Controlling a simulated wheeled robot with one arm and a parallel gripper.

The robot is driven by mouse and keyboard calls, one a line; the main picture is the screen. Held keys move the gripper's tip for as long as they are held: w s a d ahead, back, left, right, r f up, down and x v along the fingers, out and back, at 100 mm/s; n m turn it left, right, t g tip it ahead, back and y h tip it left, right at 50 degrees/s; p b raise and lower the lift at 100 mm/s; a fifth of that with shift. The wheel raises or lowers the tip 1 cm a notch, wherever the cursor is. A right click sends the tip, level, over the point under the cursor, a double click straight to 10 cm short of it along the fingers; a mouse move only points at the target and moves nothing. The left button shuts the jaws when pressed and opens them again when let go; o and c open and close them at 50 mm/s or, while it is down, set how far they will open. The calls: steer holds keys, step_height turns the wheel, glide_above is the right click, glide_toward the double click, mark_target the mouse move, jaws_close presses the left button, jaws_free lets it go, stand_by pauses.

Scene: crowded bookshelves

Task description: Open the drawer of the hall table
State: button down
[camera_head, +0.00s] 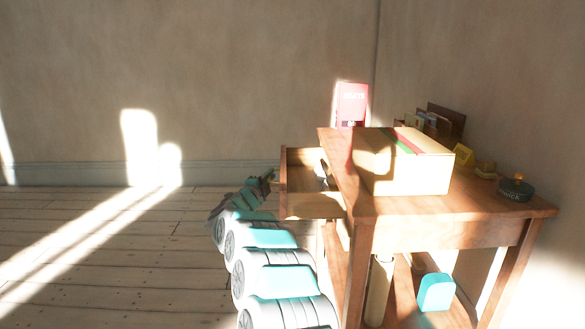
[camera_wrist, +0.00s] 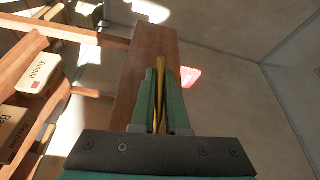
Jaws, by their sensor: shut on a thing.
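The hall table (camera_head: 445,210) is brown wood and stands at the right in the head view. Its drawer (camera_head: 312,204) is pulled out to the left, and part of its inside shows. In the wrist view, the drawer's wooden front (camera_wrist: 146,42) runs upright behind my fingers. My gripper (camera_head: 268,176) is at the drawer's outer face. In the wrist view, my green fingers (camera_wrist: 160,75) are shut on a thin brass handle (camera_wrist: 160,97). The fingers hide part of the handle. Something pale lies in the drawer, too small to tell.
A cardboard box (camera_head: 410,175) stands on the tabletop, with a pink-red box (camera_head: 351,103) behind it. A dark round tin (camera_head: 515,189) sits near the right edge. A teal object (camera_head: 436,292) is on the lower shelf. Bare floor (camera_head: 90,240) lies left of my arm.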

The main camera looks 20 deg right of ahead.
steer(key=w+a+p, duration=0.2)
steer(key=a+p, duration=0.1)
steer(key=a, duration=0.4)
steer(key=shift+a, duration=0.2)
steer(key=c, duration=0.9)
jaws_free()
steer(key=b+v, duration=0.1)
steer(key=v, duration=0.6)
steer(key=shift+s+a, duration=0.2)
steer(key=shift+s, duration=0.05)
